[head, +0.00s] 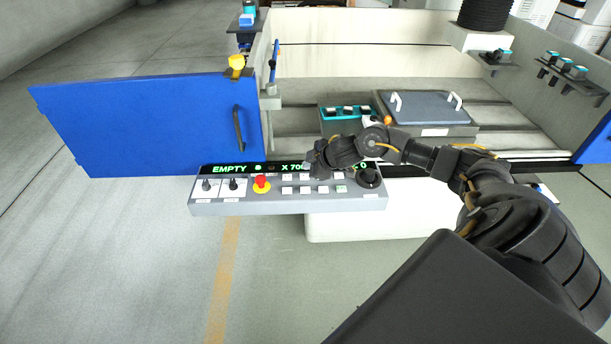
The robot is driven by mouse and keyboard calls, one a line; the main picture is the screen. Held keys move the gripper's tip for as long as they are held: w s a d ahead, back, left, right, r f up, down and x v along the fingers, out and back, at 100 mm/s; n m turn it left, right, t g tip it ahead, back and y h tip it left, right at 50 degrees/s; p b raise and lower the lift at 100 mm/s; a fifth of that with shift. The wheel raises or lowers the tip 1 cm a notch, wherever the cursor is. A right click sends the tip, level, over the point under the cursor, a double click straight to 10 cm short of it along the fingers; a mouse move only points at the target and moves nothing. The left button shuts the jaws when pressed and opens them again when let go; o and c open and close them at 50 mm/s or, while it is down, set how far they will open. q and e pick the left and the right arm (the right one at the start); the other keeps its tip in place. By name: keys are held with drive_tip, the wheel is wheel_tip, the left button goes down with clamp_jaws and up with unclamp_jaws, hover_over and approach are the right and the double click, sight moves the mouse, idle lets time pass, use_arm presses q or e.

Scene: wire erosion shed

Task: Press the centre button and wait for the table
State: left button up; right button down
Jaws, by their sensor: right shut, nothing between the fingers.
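The grey control panel (290,205) runs along the front of the machine. Its strip display (229,169) reads "EMPTY" and "X 700", with the rest partly hidden. Several small pale buttons (305,190) sit in rows, beside a red emergency stop (262,183) and a black dial (369,178). I cannot tell which one is the centre button. My right gripper (312,165) is shut and empty, over the upper button row and display. Whether it touches a button cannot be told. The machine table (350,152) lies behind the panel, partly behind my arm. My left gripper is out of view.
A blue door (150,125) stands open at the left. A lidded box with white handles (427,107) and a teal-edged block (345,112) sit inside the machine. Small parts lie on shelves (572,78) at the right wall. The floor at front left is clear.

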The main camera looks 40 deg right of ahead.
drive_tip(key=b, duration=0.6)
hover_over(308, 191)
wheel_tip(308, 191, down, 6)
drive_tip(key=shift+d+f, duration=0.1)
drive_tip(key=shift+f, duration=0.15)
drive_tip(key=shift+f+b, duration=0.55)
drive_tip(key=shift+f, duration=0.25)
drive_tip(key=shift+f, duration=0.1)
idle(0.7)
drive_tip(key=shift+f, duration=0.25)
